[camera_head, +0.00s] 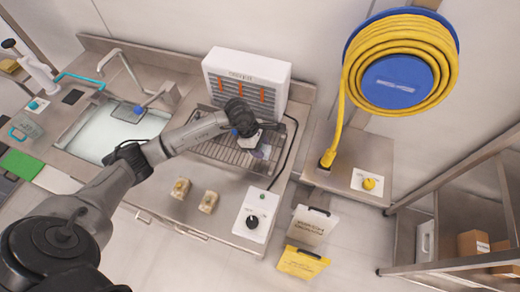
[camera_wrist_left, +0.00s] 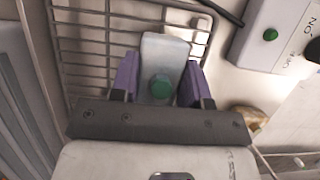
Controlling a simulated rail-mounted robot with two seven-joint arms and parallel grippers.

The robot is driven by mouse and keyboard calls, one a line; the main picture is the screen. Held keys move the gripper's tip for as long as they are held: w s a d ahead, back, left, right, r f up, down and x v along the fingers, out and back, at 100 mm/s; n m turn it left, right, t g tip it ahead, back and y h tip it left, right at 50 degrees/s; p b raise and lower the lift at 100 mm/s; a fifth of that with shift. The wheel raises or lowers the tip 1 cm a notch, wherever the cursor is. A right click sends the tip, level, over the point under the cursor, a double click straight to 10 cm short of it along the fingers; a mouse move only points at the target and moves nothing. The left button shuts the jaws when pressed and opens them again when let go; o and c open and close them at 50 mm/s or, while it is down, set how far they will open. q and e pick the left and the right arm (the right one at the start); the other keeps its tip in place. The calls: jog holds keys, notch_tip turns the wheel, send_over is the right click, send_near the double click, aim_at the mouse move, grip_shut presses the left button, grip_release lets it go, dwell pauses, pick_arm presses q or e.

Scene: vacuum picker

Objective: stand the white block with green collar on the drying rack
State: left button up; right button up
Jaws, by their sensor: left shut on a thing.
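My left gripper (camera_wrist_left: 160,80) is shut on the white block (camera_wrist_left: 166,52), with one purple finger on each side. The block's green part (camera_wrist_left: 160,87) shows between the fingers. In the wrist view the block is over the wire drying rack (camera_wrist_left: 75,45), near its right edge. In the head view my left gripper (camera_head: 260,148) is over the right part of the drying rack (camera_head: 215,150), and the block there is mostly hidden. I cannot tell whether the block touches the rack. My right gripper is not in view.
A white slatted unit (camera_head: 246,72) stands behind the rack. A control box with a black knob (camera_head: 254,220) is at the counter's front right. Two small beige pieces (camera_head: 180,188) (camera_head: 208,202) lie in front of the rack. A sink (camera_head: 105,132) is to the left.

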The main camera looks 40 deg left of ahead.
pick_arm(q)
jog(key=shift+f, duration=0.95)
jog(key=shift+f, duration=0.15)
jog(key=o, duration=1)
jog(key=shift+o, duration=0.2)
jog(key=v, duration=1.2)
jog(key=shift+b, duration=0.3)
